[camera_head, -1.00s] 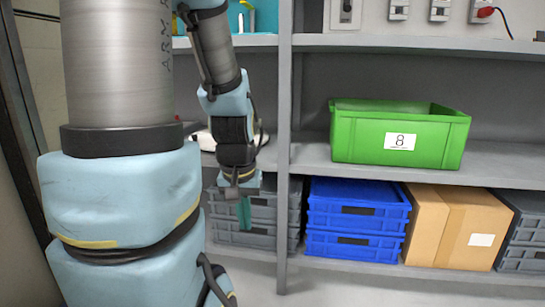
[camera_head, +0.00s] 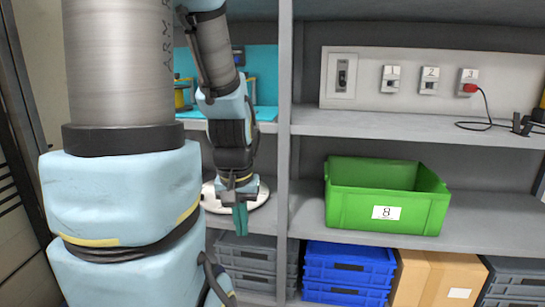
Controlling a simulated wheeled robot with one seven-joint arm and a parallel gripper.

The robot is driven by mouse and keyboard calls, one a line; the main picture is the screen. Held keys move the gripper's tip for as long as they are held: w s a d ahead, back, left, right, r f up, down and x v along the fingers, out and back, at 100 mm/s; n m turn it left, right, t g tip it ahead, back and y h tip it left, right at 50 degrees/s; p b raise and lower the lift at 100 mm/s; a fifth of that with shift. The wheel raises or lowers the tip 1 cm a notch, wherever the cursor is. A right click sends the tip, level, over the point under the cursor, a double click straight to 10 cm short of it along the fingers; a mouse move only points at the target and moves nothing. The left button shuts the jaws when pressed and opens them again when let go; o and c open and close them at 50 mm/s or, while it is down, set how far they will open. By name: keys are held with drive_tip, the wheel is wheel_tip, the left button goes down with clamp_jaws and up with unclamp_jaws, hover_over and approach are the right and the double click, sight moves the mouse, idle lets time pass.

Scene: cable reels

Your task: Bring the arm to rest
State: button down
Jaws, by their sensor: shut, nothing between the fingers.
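My arm hangs down on the left of the head view. My gripper (camera_head: 241,219) points downward at its end, its teal fingers together and holding nothing. It is in front of a white round disc (camera_head: 264,194) at the left section of the shelf, partly hidden by the arm. I cannot tell the distance between the fingers and the disc.
A grey upright post (camera_head: 283,150) stands just right of my gripper. A green bin (camera_head: 387,195) labelled 8 sits on the middle shelf. Blue crates (camera_head: 347,270) and a cardboard box (camera_head: 437,278) stand below. A socket panel (camera_head: 408,80) is above, with a red plug (camera_head: 469,88).

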wheel_tip(320, 180, up, 13)
drive_tip(key=p, duration=1)
